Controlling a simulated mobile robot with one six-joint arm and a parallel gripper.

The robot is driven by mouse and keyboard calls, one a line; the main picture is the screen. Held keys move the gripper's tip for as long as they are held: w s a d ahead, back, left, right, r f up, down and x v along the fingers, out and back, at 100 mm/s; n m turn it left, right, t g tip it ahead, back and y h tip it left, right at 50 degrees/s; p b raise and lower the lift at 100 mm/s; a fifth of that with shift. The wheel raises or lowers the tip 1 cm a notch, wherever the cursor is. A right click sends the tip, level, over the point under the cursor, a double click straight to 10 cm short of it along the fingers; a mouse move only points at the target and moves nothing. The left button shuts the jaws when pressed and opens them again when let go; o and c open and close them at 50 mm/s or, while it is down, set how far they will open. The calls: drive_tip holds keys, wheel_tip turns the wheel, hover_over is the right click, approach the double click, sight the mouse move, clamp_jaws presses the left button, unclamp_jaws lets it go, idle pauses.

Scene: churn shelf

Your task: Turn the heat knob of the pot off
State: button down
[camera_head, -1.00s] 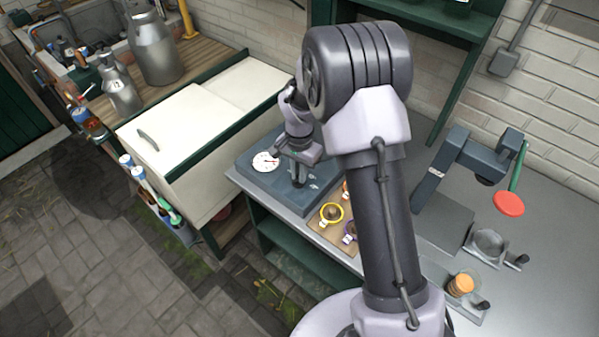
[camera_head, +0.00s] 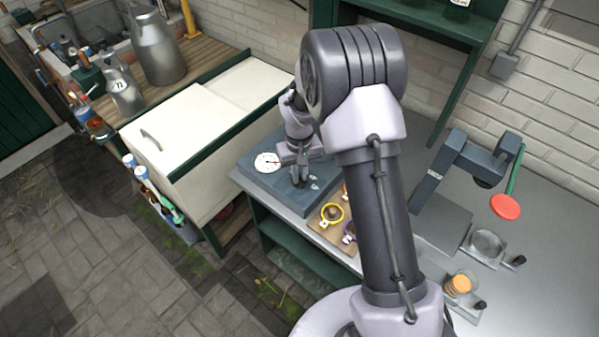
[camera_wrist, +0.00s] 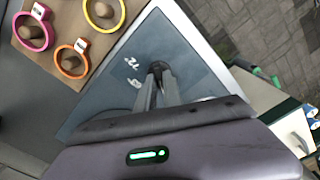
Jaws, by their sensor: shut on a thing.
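The pot's flat blue-grey unit (camera_head: 262,182) lies on the grey bench and has a round white dial (camera_head: 267,163) with a red needle. My gripper (camera_head: 299,182) points down onto the unit's top, to the right of the dial. It is shut on a small dark knob (camera_wrist: 157,66), which shows only in part at the fingertips in the wrist view. White markings (camera_wrist: 133,72) are on the unit's top beside the knob. The fingers hide most of the knob, and its setting cannot be read.
A wooden board (camera_head: 322,233) with coloured rings, one of them yellow (camera_head: 332,213), lies close to the unit. A white chest (camera_head: 165,130) stands to the left. A dark press-like device (camera_head: 465,160) with a red disc (camera_head: 505,206) stands on the right of the bench.

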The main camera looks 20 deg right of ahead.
drive_tip(key=shift+r+n, duration=0.1)
drive_tip(key=shift+n, duration=0.7)
drive_tip(key=shift+w+n, duration=0.1)
drive_tip(key=shift+n, duration=0.2)
drive_tip(key=c, duration=1.5)
unclamp_jaws()
wheel_tip(320, 180, up, 17)
drive_tip(key=p, duration=0.4)
drive_tip(key=shift+r, duration=0.15)
